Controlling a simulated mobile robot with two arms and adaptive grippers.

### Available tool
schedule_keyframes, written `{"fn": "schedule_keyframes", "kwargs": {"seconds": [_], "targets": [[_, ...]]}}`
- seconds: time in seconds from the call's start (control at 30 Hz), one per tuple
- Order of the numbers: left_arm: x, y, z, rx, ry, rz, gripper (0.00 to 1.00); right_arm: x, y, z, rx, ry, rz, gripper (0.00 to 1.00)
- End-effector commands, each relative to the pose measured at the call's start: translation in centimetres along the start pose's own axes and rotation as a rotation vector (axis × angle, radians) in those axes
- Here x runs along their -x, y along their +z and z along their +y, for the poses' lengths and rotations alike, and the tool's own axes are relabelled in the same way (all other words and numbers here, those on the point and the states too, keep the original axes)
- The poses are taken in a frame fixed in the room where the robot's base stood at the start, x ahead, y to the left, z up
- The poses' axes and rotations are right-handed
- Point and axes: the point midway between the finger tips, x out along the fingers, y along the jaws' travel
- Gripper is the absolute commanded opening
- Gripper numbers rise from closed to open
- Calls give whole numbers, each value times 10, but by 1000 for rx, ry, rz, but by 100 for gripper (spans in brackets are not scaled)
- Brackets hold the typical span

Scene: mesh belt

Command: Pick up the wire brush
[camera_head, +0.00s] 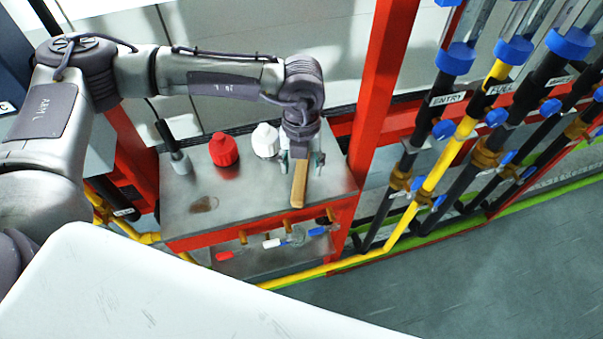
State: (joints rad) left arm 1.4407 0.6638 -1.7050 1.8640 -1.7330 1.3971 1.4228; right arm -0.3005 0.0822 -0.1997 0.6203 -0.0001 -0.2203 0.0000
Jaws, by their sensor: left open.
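The wire brush (299,186) lies on the grey metal shelf top (232,199), its wooden handle pointing toward the front edge. My left gripper (301,165) is over the far part of the brush, pointing down, with its fingers on either side of it. The gripper is open. The brush's far end is hidden under the gripper, and I cannot tell whether the fingers touch it. My right gripper is not in view.
A dark upright tool (173,148) stands at the shelf's left. A red post (381,82) rises close on the right. Small valves (272,242) hang below the front edge.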

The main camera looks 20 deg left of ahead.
Motion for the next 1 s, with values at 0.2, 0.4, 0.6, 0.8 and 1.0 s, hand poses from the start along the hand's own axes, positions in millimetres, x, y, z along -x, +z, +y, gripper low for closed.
{"fn": "schedule_keyframes", "kwargs": {"seconds": [0.2,0.4,0.6,0.8,1.0], "targets": [[-24,0,0,0,0,0,58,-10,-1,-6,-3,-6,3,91],[-23,0,0,0,0,0,53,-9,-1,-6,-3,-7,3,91],[-23,0,0,0,0,0,20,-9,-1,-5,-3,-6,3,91],[-23,0,0,0,0,0,0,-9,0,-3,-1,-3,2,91],[-22,0,0,0,0,-1,0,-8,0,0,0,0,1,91]]}}
